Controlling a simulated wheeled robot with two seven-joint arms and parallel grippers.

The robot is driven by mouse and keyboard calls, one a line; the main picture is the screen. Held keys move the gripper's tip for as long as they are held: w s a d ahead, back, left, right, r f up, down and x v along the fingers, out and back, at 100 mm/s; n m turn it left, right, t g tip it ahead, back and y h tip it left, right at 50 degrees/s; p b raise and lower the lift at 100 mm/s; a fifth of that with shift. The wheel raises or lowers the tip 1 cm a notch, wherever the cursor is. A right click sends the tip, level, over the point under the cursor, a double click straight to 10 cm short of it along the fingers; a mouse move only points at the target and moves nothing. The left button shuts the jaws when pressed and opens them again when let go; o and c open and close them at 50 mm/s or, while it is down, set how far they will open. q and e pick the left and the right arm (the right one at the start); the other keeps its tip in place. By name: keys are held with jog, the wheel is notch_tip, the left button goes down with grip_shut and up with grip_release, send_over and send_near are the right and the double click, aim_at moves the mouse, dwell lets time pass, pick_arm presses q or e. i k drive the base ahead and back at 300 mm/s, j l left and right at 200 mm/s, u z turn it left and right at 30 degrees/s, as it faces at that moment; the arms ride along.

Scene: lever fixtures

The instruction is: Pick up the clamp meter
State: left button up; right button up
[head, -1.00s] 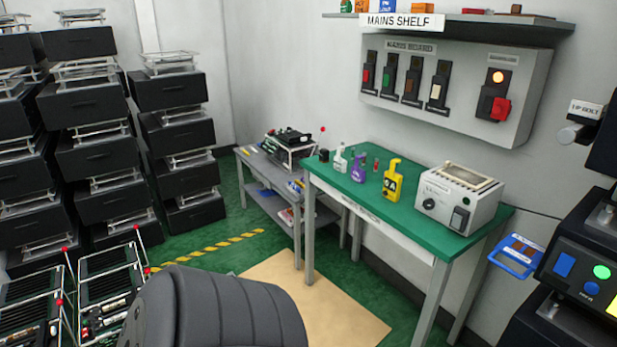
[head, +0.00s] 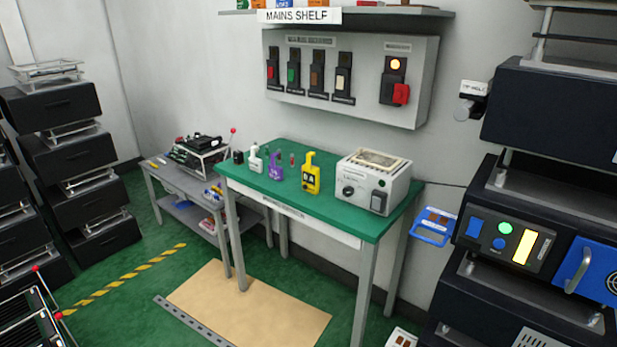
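On the green-topped table (head: 330,212) stand several small hand-held devices. A yellow one (head: 311,176) with dark markings and a narrow upper part is the nearest match to a clamp meter. A purple one (head: 276,168) and a white one (head: 255,161) of similar shape stand to its left. The details are too small to tell for certain which is the clamp meter. All stand apart from any gripper. Neither of my grippers shows in the head view.
A grey bench unit (head: 372,182) stands right of the yellow device. A low grey side table (head: 160,175) stands to the left. A switch board (head: 350,80) hangs above. Black stacked units (head: 530,200) stand at the right.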

aim_at(311, 175)
jog(key=i+j, duration=0.15)
jog(key=j, duration=0.2)
jog(key=i+j, duration=0.2)
jog(key=j, duration=0.15)
jog(key=i+j, duration=0.15)
jog(key=j, duration=0.2)
jog(key=i+j+z, duration=0.1)
jog(key=j, duration=0.25)
jog(key=i, duration=0.1)
